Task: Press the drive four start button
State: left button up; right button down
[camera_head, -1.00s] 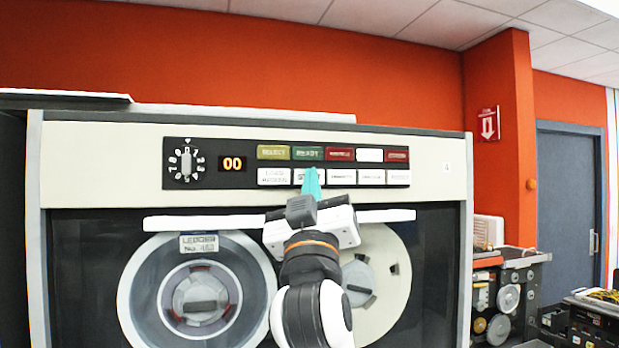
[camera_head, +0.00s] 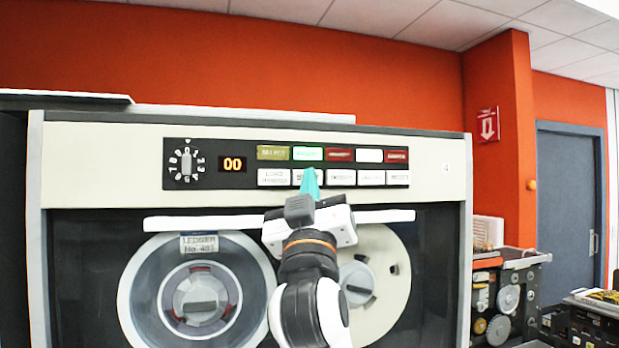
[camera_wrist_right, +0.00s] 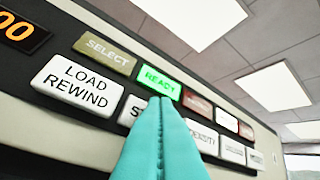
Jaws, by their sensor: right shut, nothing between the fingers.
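The drive with a "4" label (camera_head: 447,168) has a black control panel with a row of lamps over a row of white buttons. The start button (camera_head: 298,177) is second from the left in the lower row, mostly hidden behind my right gripper. In the right wrist view only the "S" of the start button (camera_wrist_right: 128,112) shows beside the fingers. My right gripper (camera_head: 310,172) has teal fingers, shut and empty, with the tips at the start button; I cannot tell whether they touch it. The READY lamp (camera_head: 307,154) above is lit bright green. My left gripper is out of view.
The LOAD REWIND button (camera_wrist_right: 78,86) is just left of the start button. A dial (camera_head: 187,163) and a "00" display (camera_head: 232,164) sit further left. Two tape reels, the left one (camera_head: 143,295) labelled, are below. Other equipment (camera_head: 505,295) stands at the right.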

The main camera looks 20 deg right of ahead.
jog(key=shift+s, duration=0.85)
jog(key=s, duration=0.5)
jog(key=shift+d, duration=0.1)
dwell(0.6)
